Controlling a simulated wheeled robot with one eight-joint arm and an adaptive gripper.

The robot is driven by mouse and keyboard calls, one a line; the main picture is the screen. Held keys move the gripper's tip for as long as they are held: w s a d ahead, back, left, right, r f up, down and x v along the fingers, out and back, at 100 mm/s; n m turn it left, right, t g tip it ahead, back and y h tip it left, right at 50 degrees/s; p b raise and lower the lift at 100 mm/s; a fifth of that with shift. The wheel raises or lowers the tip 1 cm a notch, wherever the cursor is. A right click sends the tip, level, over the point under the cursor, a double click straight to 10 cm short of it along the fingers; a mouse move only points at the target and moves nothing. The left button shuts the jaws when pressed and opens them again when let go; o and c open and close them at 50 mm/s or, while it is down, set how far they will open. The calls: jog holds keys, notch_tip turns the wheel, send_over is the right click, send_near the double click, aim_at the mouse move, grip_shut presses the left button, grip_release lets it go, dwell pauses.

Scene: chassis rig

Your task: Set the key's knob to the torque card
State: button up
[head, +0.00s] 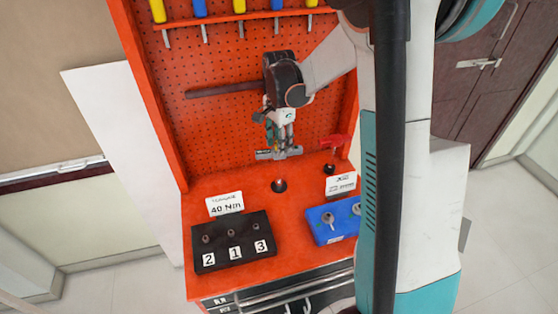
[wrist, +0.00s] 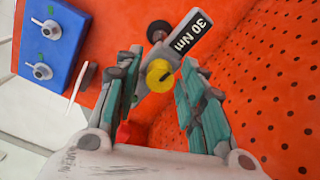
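The torque card (head: 225,204) stands at the bench's left and reads 40 Nm. The key's grey body (wrist: 182,45) has a black scale (wrist: 192,36) reading 30 Nm in the wrist view. Its round yellow knob (wrist: 160,75) lies between my fingers. My gripper (wrist: 160,88) is open, with a gap visible on either side of the knob. In the head view my gripper (head: 278,150) points down over the back of the bench, and the yellow knob is hard to make out there.
A black block (head: 233,243) numbered 2, 1, 3 sits at the front left. A blue block (head: 332,222) with grey fittings is at the right, partly hidden by my arm. A second white card (head: 340,185) stands behind it. The perforated orange panel (head: 225,120) rises behind.

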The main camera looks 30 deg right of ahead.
jog(key=n, duration=0.8)
jog(key=c, duration=0.7)
jog(key=m, duration=0.5)
jog(key=shift+m+b, duration=0.4)
jog(key=m, duration=0.5)
